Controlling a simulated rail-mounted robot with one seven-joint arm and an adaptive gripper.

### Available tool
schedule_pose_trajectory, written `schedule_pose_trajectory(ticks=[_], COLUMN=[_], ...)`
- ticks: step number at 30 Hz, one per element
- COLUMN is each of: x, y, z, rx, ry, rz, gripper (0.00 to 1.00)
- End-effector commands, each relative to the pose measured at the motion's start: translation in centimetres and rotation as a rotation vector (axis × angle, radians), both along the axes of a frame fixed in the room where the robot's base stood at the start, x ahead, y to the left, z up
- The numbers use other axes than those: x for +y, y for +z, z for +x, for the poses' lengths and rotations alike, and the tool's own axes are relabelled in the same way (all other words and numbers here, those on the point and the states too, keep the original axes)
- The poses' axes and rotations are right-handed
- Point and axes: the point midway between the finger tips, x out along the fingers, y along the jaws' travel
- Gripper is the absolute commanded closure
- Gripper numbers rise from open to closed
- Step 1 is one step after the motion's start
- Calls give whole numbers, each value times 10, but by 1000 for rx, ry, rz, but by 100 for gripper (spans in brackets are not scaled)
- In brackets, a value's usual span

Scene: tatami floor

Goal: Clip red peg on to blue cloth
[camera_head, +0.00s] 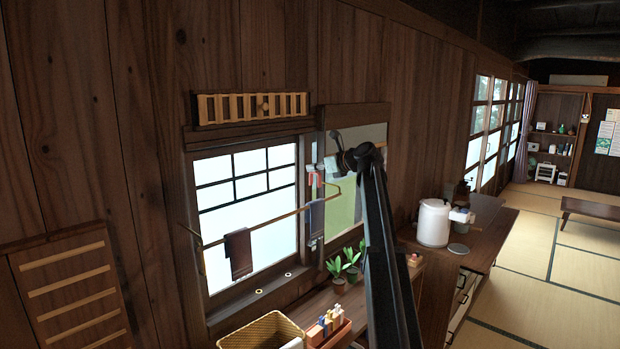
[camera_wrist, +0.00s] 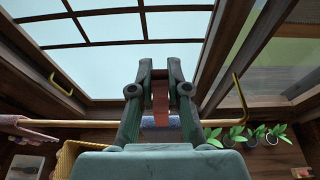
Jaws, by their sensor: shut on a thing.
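My gripper (camera_wrist: 160,75) is shut on a red peg (camera_wrist: 161,100), which hangs between its fingers in the wrist view. The peg also shows as a small red shape (camera_head: 314,181) in the head view, just above the rod. The blue cloth (camera_head: 315,220) hangs over the rod right of the window's middle. Its folded top (camera_wrist: 170,122) shows beyond the peg in the wrist view, partly hidden by my gripper. In the head view a small gap seems to part peg and cloth; I cannot tell whether they touch.
The wooden rod (camera_head: 275,219) crosses in front of the window. A dark cloth (camera_head: 238,253) hangs further left on it. Below are a wicker basket (camera_head: 262,330), a wooden box with several pegs (camera_head: 329,326), and potted plants (camera_head: 340,272). A white pot (camera_head: 433,222) stands on the right counter.

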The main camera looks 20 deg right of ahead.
Motion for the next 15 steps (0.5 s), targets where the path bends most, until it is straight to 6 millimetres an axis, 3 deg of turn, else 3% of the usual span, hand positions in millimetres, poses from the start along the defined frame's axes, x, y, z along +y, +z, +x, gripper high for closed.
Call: schedule_pose_trajectory(ticks=[15], x=[1], y=[-28], z=[-1], rx=[-1], ry=[-5], rz=[0], gripper=[100])
